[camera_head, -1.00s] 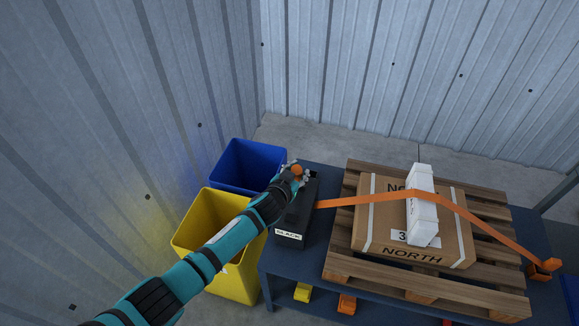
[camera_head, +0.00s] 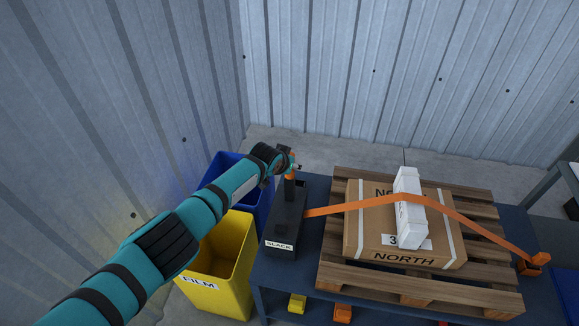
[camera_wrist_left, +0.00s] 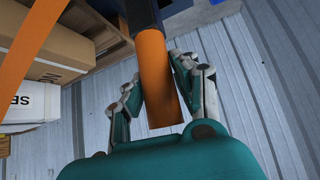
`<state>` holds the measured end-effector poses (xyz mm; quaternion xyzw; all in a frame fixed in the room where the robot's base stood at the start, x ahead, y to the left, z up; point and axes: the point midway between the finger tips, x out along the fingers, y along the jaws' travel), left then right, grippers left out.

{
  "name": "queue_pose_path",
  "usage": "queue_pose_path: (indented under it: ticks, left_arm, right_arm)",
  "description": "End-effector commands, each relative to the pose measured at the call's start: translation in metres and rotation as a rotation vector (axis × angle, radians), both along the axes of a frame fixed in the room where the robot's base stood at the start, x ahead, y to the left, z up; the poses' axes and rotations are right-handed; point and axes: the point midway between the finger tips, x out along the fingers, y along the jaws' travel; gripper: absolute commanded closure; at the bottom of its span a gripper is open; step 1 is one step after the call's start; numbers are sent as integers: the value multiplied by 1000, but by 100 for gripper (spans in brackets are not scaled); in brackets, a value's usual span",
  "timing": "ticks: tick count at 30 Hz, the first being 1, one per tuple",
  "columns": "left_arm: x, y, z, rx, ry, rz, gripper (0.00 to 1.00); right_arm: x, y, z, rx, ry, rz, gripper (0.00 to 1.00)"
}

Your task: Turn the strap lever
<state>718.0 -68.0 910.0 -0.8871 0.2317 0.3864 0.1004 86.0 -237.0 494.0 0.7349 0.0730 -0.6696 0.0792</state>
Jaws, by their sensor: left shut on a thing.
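The strap lever has an orange handle (camera_head: 290,187) that rises from the far end of a long black box (camera_head: 284,228) with a SLACK label on its near end. The handle fills the middle of the left wrist view (camera_wrist_left: 158,75). My left gripper (camera_head: 291,169) is shut on this handle near its top, with a finger on each side (camera_wrist_left: 157,92) in the wrist view. An orange strap (camera_head: 365,203) runs from the black box over a cardboard carton (camera_head: 372,240) and a white block (camera_head: 409,208) to an orange anchor (camera_head: 534,262). My right gripper is not in view.
The carton sits on a wooden pallet (camera_head: 335,272) on a dark blue table (camera_head: 287,272). A yellow FILM bin (camera_head: 237,258) and a blue bin (camera_head: 226,163) stand left of the table, below my left arm. Corrugated walls enclose the corner.

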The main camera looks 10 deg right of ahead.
Motion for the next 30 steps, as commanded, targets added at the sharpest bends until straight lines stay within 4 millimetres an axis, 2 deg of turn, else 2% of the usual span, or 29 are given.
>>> queue_pose_path:
  ticks: [12,13,18,30]
  left_arm:
    - [-1,-2,0,-5,7,1,100]
    - [-1,-2,0,-5,7,1,69]
    - [-1,-2,0,-3,6,0,47]
    - [-2,0,2,-2,7,-1,47]
  right_arm:
    - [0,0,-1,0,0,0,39]
    - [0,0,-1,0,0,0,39]
    - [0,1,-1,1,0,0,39]
    - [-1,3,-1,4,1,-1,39]
